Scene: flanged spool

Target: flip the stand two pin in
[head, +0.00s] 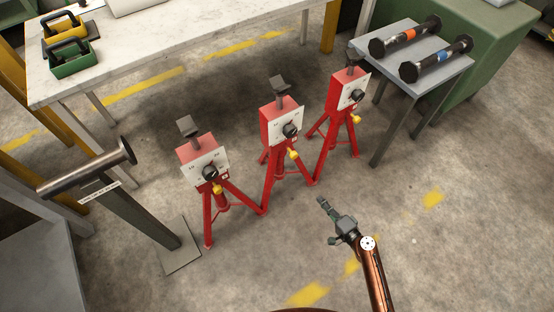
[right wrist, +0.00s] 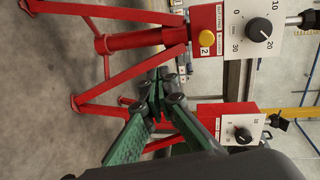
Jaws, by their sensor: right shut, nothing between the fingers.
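Stand two is the middle red tripod stand (head: 279,127) in the head view, with a white dial plate and black knob. Its yellow pin (head: 293,154) sits below the dial. In the right wrist view the yellow pin (right wrist: 206,36) shows beside a "2" label, at the edge of the dial plate (right wrist: 255,32). I cannot tell how far the pin is in. My right gripper (head: 322,202) is shut and empty, in front of stand two and apart from it. Its green fingers (right wrist: 160,92) are together in the right wrist view. My left gripper is not in view.
Similar red stands are at the left (head: 199,152) and right (head: 342,92). A grey post with a roller (head: 90,168) is at far left. A grey side table (head: 440,66) holds two dark rollers. A workbench (head: 190,35) runs behind. The front floor is clear.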

